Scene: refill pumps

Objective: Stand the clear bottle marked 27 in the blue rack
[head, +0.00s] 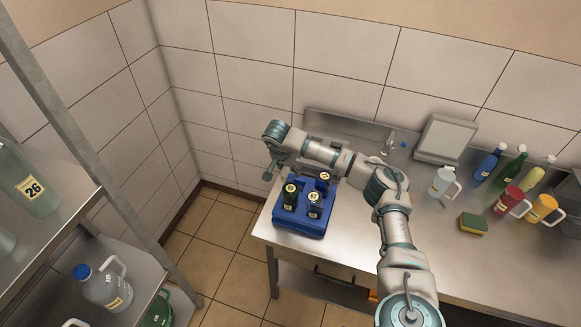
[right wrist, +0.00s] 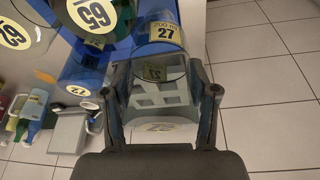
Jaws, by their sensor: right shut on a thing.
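The blue rack (head: 298,229) stands at the left end of the steel table and holds dark bottles with round yellow cap labels. My right gripper (head: 271,170) is at the rack's far left side in the head view. In the right wrist view its two fingers (right wrist: 160,112) are shut on the clear bottle marked 27 (right wrist: 165,33). The bottle's label faces that camera, and blue rack parts show beside and behind it. I cannot tell whether its base touches the rack. The bottle cannot be made out in the head view. My left gripper is not in view.
A clear jug (head: 441,183), a sponge (head: 473,224) and several coloured bottles stand to the right on the table. A shelf at the left holds a bottle marked 26 (head: 33,185) and a blue-capped jug (head: 106,289). The table's front edge is close to the rack.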

